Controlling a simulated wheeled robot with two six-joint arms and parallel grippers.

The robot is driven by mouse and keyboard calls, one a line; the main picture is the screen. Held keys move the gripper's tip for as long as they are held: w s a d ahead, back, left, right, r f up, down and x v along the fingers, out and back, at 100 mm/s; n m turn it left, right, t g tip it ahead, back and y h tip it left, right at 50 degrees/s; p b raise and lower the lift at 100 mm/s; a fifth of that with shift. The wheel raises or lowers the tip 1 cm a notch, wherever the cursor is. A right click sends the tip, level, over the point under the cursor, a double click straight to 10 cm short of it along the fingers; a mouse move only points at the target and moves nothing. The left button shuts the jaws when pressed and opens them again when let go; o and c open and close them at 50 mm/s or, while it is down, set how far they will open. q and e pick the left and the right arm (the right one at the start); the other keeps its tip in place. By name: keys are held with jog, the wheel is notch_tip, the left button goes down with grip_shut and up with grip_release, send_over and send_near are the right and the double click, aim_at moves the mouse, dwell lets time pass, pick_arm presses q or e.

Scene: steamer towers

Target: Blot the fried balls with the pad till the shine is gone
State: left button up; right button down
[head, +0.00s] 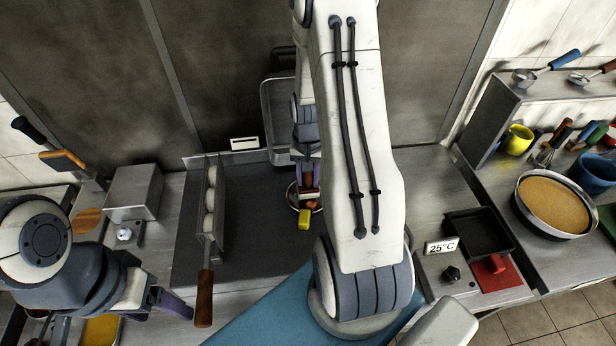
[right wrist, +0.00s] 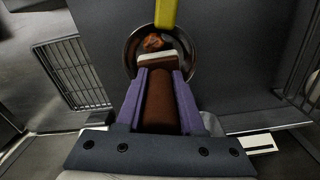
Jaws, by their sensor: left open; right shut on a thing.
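My right gripper (right wrist: 160,80) is shut on the brown handle of the pad (right wrist: 158,57), whose pale end points into a round metal bowl (right wrist: 131,46). Orange-brown fried balls (right wrist: 154,41) lie in the bowl just beyond the pad. I cannot tell whether the pad touches them or how shiny they are. In the head view my right gripper (head: 308,178) is over the bowl (head: 291,195), with one ball (head: 311,204) showing; my arm hides much of it. A yellow handle (head: 304,219) is at the bowl's near side. My left gripper (head: 172,303) is open and empty at lower left.
A rack with a wooden handle (head: 204,298) stands left of the bowl. A metal basket (head: 278,110) is behind it. A metal box (head: 134,192) stands at left. A black tray (head: 480,232) and a round tan-filled pan (head: 553,204) are at right.

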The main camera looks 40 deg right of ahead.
jog(key=shift+f+b, duration=0.3)
jog(key=shift+f, duration=0.1)
dwell(0.3)
dwell(4.0)
jog(key=shift+c, duration=2.2)
grip_release()
notch_tip(320, 180, up, 12)
jog(key=s+a+r+n+b, duration=0.1)
jog(key=s+a+n+b, duration=0.2)
jog(key=a+n, duration=1.15)
jog(key=s+a+n+y+b, duration=0.1)
jog(key=s+a+n+b, duration=0.1)
jog(key=s+a, duration=1.1)
jog(key=a, duration=0.2)
jog(key=shift+a+f, duration=0.35)
jog(key=shift+a, duration=0.05)
